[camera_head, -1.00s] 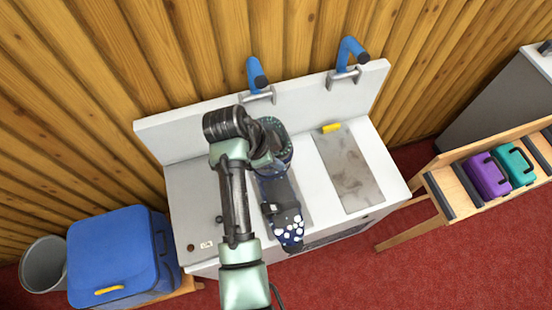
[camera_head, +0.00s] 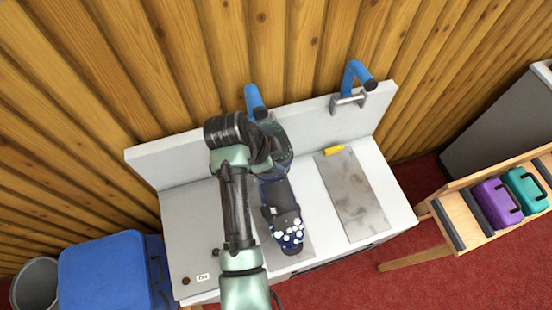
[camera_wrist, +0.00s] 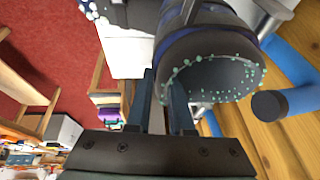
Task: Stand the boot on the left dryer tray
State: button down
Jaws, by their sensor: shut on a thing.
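The boot (camera_head: 279,200) is dark blue-black with white spots on its toe. In the head view it is over the left dryer tray (camera_head: 301,241), a grey plate mostly hidden under it, with the toe towards the bench front. I cannot tell whether its sole touches the tray. My gripper (camera_wrist: 165,98) is shut on the boot at the shaft; my arm hides the grip in the head view. In the wrist view the boot's teal-dotted cuff (camera_wrist: 213,78) is close beside the fingers.
The right dryer tray (camera_head: 354,195), with a yellow tag (camera_head: 334,150), is empty. Blue dryer pipes (camera_head: 255,101) (camera_head: 357,76) stick out above the back panel (camera_head: 330,122). A blue box (camera_head: 106,273) stands left; a shelf with purple (camera_head: 497,203) and teal (camera_head: 526,190) cases stands right.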

aim_at(276, 186)
jog(key=shift+w+f+b, duration=0.15)
jog(key=shift+f+b, duration=5.2)
jog(key=shift+f, duration=1.35)
jog(key=c, duration=0.7)
grip_release()
jog(key=shift+s+f, duration=0.25)
jog(key=shift+f, duration=0.05)
jog(key=b+v, duration=0.2)
jog(key=v, duration=1.1)
jog(key=shift+w+r, duration=0.15)
jog(key=shift+r, duration=0.05)
